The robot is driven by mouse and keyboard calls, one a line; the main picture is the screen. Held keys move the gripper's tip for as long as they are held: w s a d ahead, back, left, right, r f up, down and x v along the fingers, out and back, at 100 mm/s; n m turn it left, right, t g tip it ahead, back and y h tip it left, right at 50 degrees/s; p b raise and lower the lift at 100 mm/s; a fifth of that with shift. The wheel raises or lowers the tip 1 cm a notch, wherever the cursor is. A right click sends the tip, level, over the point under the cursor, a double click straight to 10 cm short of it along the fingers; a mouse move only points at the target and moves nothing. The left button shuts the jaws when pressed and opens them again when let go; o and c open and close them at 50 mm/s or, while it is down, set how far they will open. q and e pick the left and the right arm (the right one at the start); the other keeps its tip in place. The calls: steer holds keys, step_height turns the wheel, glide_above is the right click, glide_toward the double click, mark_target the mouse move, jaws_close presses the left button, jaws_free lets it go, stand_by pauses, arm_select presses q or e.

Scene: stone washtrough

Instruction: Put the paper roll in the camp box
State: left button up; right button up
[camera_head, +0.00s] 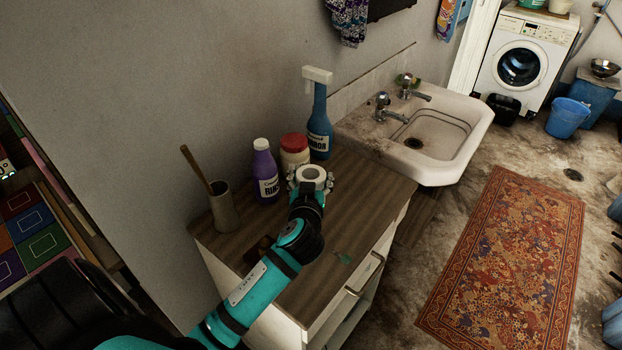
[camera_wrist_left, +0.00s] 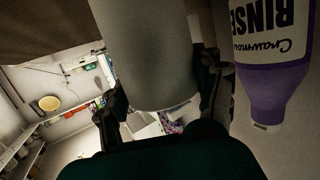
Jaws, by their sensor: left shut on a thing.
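The paper roll (camera_head: 312,173) is white with a round hole in its top end. It stands upright in my left gripper (camera_head: 310,181) over the back part of the wooden cabinet top. In the left wrist view the roll (camera_wrist_left: 150,50) is a pale grey cylinder between the two dark fingers of the left gripper (camera_wrist_left: 168,95), which is shut on it. I cannot tell whether the roll touches the cabinet top. I cannot make out a camp box in either view. My right gripper is not in view.
Close by on the cabinet (camera_head: 370,210) stand a purple rinse bottle (camera_head: 265,175), a red-lidded jar (camera_head: 294,152), a blue spray bottle (camera_head: 320,130) and a beige holder with a brush (camera_head: 224,210). A sink (camera_head: 440,130) adjoins it. A rug (camera_head: 510,265) covers the floor at right.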

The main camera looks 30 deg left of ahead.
arm_select(q)
steer(key=shift+f, duration=0.1)
steer(key=o, duration=1.2)
